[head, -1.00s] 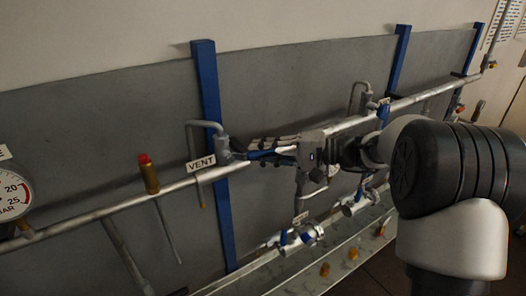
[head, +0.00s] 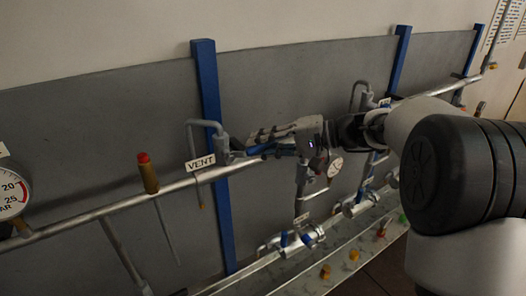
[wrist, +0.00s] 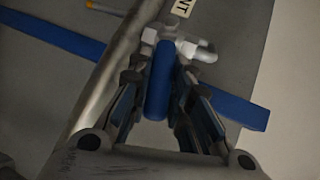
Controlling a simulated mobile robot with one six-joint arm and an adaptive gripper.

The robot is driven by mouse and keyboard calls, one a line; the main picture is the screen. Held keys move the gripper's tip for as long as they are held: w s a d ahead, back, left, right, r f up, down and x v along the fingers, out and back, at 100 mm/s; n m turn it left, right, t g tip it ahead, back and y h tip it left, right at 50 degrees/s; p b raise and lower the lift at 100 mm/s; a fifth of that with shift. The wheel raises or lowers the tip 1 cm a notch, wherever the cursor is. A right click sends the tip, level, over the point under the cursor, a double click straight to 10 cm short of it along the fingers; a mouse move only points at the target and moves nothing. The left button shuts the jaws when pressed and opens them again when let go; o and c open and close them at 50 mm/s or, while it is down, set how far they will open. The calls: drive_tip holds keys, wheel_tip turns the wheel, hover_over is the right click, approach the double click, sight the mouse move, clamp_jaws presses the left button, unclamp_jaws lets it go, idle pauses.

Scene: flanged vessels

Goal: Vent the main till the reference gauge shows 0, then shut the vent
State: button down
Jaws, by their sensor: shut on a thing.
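The vent valve sits on the main pipe below a bent grey outlet tube, beside a white VENT label (head: 201,163). Its blue lever (head: 262,149) points right, angled a little off the pipe. My gripper (head: 258,137) is shut on this lever. In the wrist view the blue lever (wrist: 160,80) lies lengthwise between the two fingers of my gripper (wrist: 159,85), with the valve body (wrist: 180,43) past its far end. A large dial gauge (head: 13,193) is cut by the left edge. Its 20, 25 and BAR marks show, but its needle and most of its label do not.
A brass fitting with a red cap (head: 148,173) stands on the pipe left of the vent. A blue upright post (head: 211,120) is close behind the valve. A small gauge (head: 335,167) and lower blue-handled valves (head: 302,238) lie below my gripper. Loose brass parts rest on the ledge.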

drive_tip(key=shift+s+a+r+n+t+h+b, duration=0.1)
drive_tip(key=shift+a+r+n+t+h+b, duration=0.1)
drive_tip(key=shift+r+n+h, duration=0.25)
drive_tip(key=shift+s+a+r+n+t+h+b, duration=0.15)
drive_tip(key=shift+r+n+h+b, duration=0.1)
drive_tip(key=shift+r+h, duration=0.35)
drive_tip(key=shift+s+a+r+n+t+h, duration=0.15)
drive_tip(key=shift+a+r+n+h, duration=0.15)
drive_tip(key=shift+r+h, duration=0.2)
drive_tip(key=shift+s+a+r+n+t+h, duration=0.1)
drive_tip(key=shift+s+a+r+n+h, duration=0.1)
drive_tip(key=shift+r+n+h, duration=0.2)
drive_tip(key=s+a+r+n+t+h, duration=0.2)
drive_tip(key=s+a+n+t+h, duration=0.1)
drive_tip(key=a+h, duration=0.2)
drive_tip(key=shift+r+n+t+h, duration=0.25)
drive_tip(key=shift+n+t+h, duration=0.15)
drive_tip(key=shift+h, duration=0.35)
drive_tip(key=shift+s, duration=0.1)
drive_tip(key=c, duration=1.5)
unclamp_jaws()
drive_tip(key=shift+f, duration=0.1)
drive_tip(key=shift+o, duration=0.2)
